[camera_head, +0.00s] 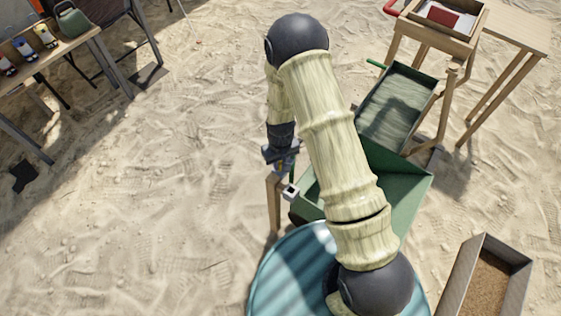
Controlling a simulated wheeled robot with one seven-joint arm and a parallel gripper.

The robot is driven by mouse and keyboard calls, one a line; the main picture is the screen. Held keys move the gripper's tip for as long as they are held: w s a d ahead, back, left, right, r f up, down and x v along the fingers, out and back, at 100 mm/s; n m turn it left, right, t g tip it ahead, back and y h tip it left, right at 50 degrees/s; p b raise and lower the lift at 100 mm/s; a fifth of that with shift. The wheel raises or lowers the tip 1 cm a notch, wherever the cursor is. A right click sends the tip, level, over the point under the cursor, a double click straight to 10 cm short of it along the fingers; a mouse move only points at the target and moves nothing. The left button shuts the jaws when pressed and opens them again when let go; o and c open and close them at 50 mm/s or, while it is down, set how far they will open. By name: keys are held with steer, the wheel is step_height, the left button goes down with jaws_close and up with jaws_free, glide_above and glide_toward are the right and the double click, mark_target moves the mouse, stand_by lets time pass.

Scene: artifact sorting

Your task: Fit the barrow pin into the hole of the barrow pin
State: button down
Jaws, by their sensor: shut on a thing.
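My gripper (281,157) is in the middle of the view, pointing down and shut on the barrow pin. The pin is too small and too much covered by the jaws to make out. Just below and slightly right of the gripper is a small pale square block (290,192) with a dark opening in its face, which looks like the pin's hole. It sits by the corner of the green barrow (408,190). The gripper appears above the block and apart from it, but the height gap cannot be told. My arm covers part of the barrow.
A wooden post (274,205) stands just left of the block. A green-framed tray (396,108) and a wooden stand with a box (440,22) are behind. A sand-filled trough (487,285) is at lower right. A table with bottles (45,36) is upper left. Open sand lies left.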

steer(key=shift+f, duration=0.15)
steer(key=c, duration=1.2)
jaws_free()
steer(key=shift+o, duration=0.2)
step_height(320, 180, up, 17)
steer(key=p, duration=0.2)
steer(key=shift+r, duration=0.2)
